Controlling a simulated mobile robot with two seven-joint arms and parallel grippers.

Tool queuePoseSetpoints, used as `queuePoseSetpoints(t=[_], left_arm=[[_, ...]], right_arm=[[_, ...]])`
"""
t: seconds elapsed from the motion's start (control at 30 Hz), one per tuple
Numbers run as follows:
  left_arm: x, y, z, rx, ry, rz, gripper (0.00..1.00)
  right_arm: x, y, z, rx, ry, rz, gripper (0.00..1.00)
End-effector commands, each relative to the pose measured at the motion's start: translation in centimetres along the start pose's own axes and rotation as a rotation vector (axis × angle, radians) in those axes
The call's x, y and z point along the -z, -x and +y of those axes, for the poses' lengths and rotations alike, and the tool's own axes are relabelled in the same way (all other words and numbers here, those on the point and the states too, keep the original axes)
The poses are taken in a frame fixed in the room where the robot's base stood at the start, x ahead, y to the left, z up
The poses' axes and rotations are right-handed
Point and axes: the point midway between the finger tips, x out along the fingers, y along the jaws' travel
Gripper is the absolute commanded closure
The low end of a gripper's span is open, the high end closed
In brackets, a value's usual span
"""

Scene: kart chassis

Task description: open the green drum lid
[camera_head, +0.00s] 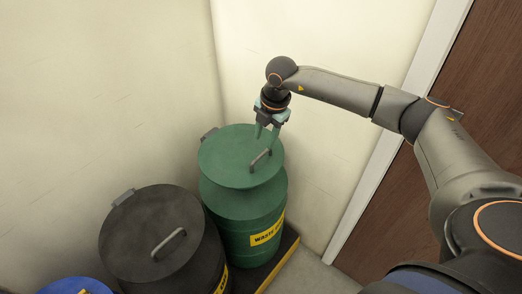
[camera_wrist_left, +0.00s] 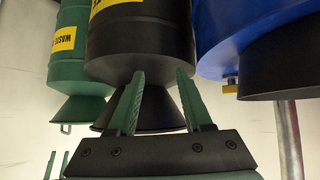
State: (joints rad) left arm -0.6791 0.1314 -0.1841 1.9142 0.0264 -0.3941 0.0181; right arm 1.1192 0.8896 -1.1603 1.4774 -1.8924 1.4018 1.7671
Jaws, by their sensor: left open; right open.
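The green drum (camera_head: 250,240) stands near the room corner, with its green lid (camera_head: 225,160) lying shut on top. The lid has a grey bar handle (camera_head: 261,160) near its right edge and a grey bracket at its far left edge. My right gripper (camera_head: 266,136) is open and empty, pointing down just above the handle, apart from it. The left wrist view, upside down, shows the green drum (camera_wrist_left: 80,55) and the tips of my right gripper (camera_wrist_left: 59,154) with a gap to the handle. My left gripper (camera_wrist_left: 160,72) is open and empty, with a black drum behind it.
The black drum (camera_head: 150,225) with a handled lid stands close to the left of the green one. A blue drum (camera_head: 75,286) shows at the bottom left. Pale walls close in behind. A brown door (camera_head: 440,140) is at the right; some floor is clear before it.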

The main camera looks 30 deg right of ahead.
Motion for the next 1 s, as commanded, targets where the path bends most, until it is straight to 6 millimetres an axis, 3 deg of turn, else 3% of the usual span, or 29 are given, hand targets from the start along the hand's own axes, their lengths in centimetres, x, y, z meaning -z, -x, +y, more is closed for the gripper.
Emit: queuePoseSetpoints(t=[0.1,0.3,0.5,0.77,1.0], left_arm=[[0.1,0.1,0.0,0.000,0.000,0.000,0.50],[0.1,0.1,0.0,0.000,0.000,0.000,0.50],[0.1,0.1,0.0,0.000,0.000,0.000,0.50],[0.1,0.1,0.0,0.000,0.000,0.000,0.50],[0.1,0.1,0.0,0.000,0.000,0.000,0.50]], right_arm=[[0.1,-2.6,-0.1,0.003,0.001,0.002,0.55],[0.1,-5.7,0.0,0.001,0.000,0.002,0.55],[0.1,-7.0,0.0,-0.001,0.002,0.003,0.55],[0.1,-7.1,0.0,-0.001,0.002,0.002,0.55],[0.1,-7.0,0.0,-0.001,0.002,0.002,0.81]])
